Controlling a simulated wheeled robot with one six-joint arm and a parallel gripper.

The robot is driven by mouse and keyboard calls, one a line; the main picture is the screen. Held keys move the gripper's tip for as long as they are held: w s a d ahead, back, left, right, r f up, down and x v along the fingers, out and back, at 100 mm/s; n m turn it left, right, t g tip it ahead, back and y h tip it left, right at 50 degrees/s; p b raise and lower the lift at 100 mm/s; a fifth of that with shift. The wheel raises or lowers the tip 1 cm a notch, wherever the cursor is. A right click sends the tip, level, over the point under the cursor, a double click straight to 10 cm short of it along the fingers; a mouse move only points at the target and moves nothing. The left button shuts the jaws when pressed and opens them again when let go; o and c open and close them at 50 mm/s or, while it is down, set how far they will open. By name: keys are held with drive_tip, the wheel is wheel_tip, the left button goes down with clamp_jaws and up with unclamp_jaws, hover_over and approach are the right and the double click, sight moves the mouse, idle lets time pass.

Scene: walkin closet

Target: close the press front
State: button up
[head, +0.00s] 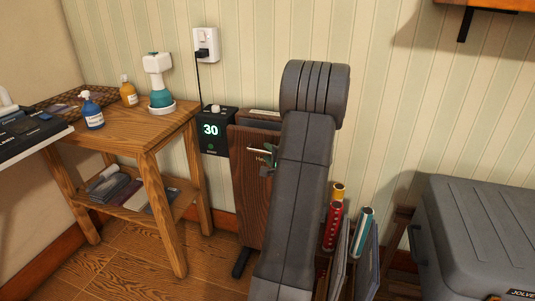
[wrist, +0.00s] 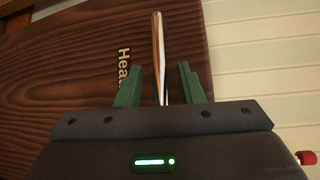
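The press stands against the wall, and its dark wooden front (head: 250,185) faces the room. The front also fills the left of the wrist view (wrist: 60,75), with partly hidden pale lettering. A shiny metal handle bar (head: 257,150) sticks out near the front's top. My gripper (head: 270,156) is at the bar's right end, partly hidden by my arm. In the wrist view my gripper's green fingers (wrist: 159,83) are apart, one each side of the bar (wrist: 158,50), with gaps showing on both sides. How far the front stands open is hard to tell.
A wooden side table (head: 130,125) with bottles stands left. A timer box (head: 211,130) reading 30 is beside the press. A rack with red and teal tubes (head: 333,225) and a grey case (head: 480,230) are right. Some floor (head: 130,265) is clear at lower left.

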drive_tip(key=shift+w+a+f, duration=0.1)
drive_tip(key=shift+w+a, duration=0.2)
drive_tip(key=shift+w, duration=0.25)
clamp_jaws()
drive_tip(key=w, duration=0.2)
drive_tip(key=w+d+b, duration=0.1)
drive_tip(key=shift+r, duration=0.4)
drive_tip(key=shift+w, duration=0.1)
